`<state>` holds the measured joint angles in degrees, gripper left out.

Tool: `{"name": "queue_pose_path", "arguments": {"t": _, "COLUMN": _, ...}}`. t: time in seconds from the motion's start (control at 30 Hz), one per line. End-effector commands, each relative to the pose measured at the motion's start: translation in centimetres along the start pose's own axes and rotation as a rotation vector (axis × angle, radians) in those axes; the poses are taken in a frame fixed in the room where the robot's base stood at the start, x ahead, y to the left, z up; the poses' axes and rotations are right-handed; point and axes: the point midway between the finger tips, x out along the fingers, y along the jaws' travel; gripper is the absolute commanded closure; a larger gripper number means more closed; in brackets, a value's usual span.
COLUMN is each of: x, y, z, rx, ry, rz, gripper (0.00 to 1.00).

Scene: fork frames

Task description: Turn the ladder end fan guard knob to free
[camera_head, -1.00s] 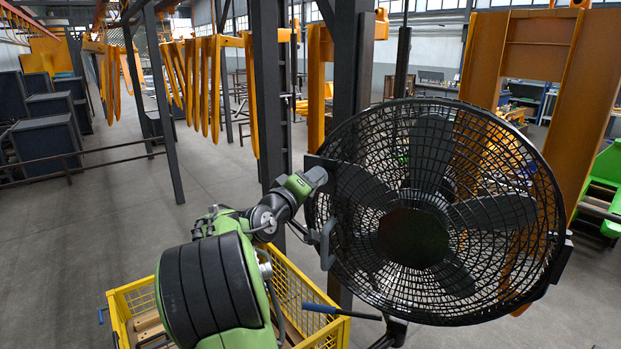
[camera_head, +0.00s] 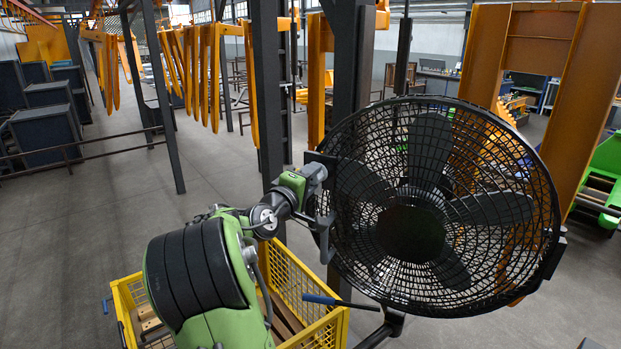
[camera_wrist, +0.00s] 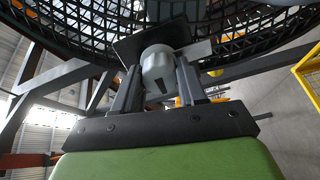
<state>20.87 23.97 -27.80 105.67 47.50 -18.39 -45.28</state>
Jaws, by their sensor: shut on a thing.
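A large black fan with a wire guard (camera_head: 440,205) stands at the right in the head view. Its guard also fills the top of the wrist view (camera_wrist: 95,22). A dark bracket plate sits at the guard's left edge. A grey round knob (camera_wrist: 158,70) with a dark slot mark projects from this plate in the wrist view. My gripper (camera_wrist: 157,85) is shut on the knob, one finger on each side. In the head view my gripper (camera_head: 316,172) meets the guard's left side, and the knob is mostly hidden there.
A yellow wire crate (camera_head: 335,325) stands below my arm, with a blue-handled bar (camera_head: 325,300) near its rim. Dark steel posts (camera_head: 268,90) rise behind my arm. Open grey floor (camera_head: 110,210) lies to the left.

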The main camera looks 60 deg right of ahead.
Motion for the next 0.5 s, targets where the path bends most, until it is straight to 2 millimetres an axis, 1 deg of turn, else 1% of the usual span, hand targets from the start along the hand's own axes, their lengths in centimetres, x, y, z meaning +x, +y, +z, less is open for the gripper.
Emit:
{"name": "queue_pose_path", "arguments": {"t": 0.2, "x": -0.02, "y": 0.01, "z": -0.1, "rx": 0.0, "ry": 0.003, "rz": 0.001, "gripper": 0.9}}
{"name": "queue_pose_path", "arguments": {"t": 0.23, "x": -0.02, "y": 0.0, "z": -0.1, "rx": 0.0, "ry": 0.003, "rz": 0.001, "gripper": 0.56}}
{"name": "queue_pose_path", "arguments": {"t": 0.37, "x": -0.02, "y": 0.0, "z": -0.08, "rx": 0.0, "ry": 0.002, "rz": 0.001, "gripper": 0.36}}
{"name": "queue_pose_path", "arguments": {"t": 0.4, "x": -0.01, "y": -0.01, "z": -0.07, "rx": 0.001, "ry": 0.002, "rz": 0.001, "gripper": 0.34}}
{"name": "queue_pose_path", "arguments": {"t": 0.5, "x": -0.01, "y": -0.01, "z": -0.05, "rx": 0.001, "ry": 0.001, "rz": 0.001, "gripper": 0.34}}
